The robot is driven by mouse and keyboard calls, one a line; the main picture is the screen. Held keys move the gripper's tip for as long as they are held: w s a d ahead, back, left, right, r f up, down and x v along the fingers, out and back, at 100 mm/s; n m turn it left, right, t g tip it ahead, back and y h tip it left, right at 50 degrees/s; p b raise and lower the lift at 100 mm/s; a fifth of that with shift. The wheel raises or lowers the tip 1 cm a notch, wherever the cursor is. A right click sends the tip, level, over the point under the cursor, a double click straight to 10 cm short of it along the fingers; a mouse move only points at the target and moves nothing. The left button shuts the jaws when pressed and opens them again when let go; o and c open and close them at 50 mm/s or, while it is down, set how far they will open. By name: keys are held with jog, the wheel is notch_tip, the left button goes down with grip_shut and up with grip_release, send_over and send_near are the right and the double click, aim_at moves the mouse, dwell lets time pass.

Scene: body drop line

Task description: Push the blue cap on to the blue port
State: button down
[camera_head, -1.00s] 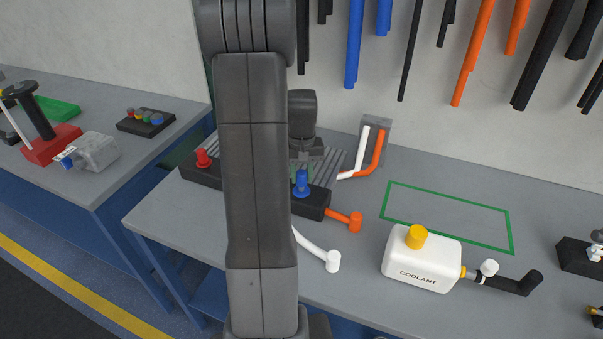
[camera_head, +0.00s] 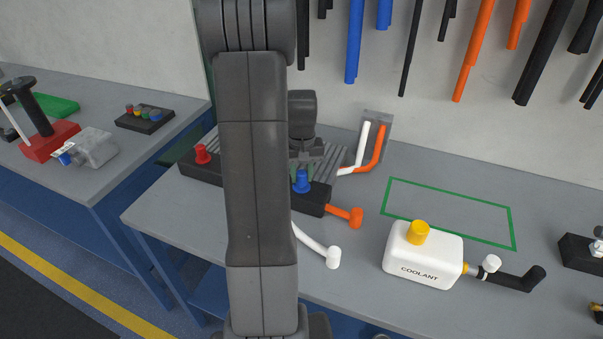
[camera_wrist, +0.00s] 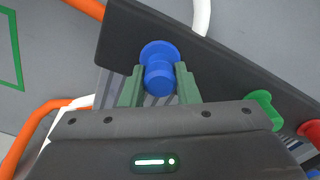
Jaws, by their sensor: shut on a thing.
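The blue cap (camera_wrist: 159,76) is a short blue cylinder between the green fingers of my gripper (camera_wrist: 160,88) in the wrist view. My gripper is shut on it. The blue port (camera_wrist: 159,50) shows as a wider blue round just beyond the cap, on the black block (camera_wrist: 215,60). Cap and port line up and look close together, but I cannot tell whether the cap is fully seated. In the head view the blue cap and port (camera_head: 302,182) appear as one blue shape at the block's right end, with my gripper (camera_head: 305,160) just behind.
A red cap (camera_head: 202,154) stands at the block's left end; a green one (camera_wrist: 262,105) shows in the wrist view. Orange (camera_head: 345,214) and white (camera_head: 320,250) hoses lie in front. A coolant bottle (camera_head: 425,258) and a bare green outline (camera_head: 450,212) are to the right.

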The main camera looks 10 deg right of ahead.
aim_at(301, 172)
jog(key=shift+f, duration=0.4)
jog(key=c, duration=1)
grip_release()
jog(key=shift+r, duration=0.1)
notch_tip(301, 172, up, 14)
jog(key=shift+f+b, duration=0.15)
jog(key=shift+b, duration=0.6)
jog(key=shift+f, duration=0.15)
notch_tip(301, 172, down, 13)
jog(key=shift+f+p, duration=0.2)
jog(key=shift+p, duration=0.35)
jog(key=shift+r+p, duration=0.25)
jog(key=shift+p, duration=0.05)
